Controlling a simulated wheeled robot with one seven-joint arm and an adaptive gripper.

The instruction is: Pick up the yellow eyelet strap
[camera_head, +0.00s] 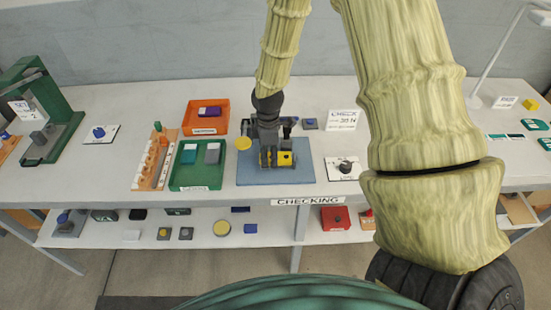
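A yellow piece with a dark round hole (285,158), which looks like the yellow eyelet strap, is on or just above the blue-grey mat (252,176) in the middle of the table. My gripper (273,153) points down over the mat, right at this piece. A dark part and a second bit of yellow show just left of it; I cannot tell whether they belong to the strap. The gripper hides much of the area, and its fingers are too small and covered to show whether they grip the piece.
A yellow disc (243,143) is just left of my gripper. A green tray (195,187) and an orange tray (223,119) stand to the left. A white card with a dark knob (344,168) lies right of the mat. A green press (50,118) stands far left.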

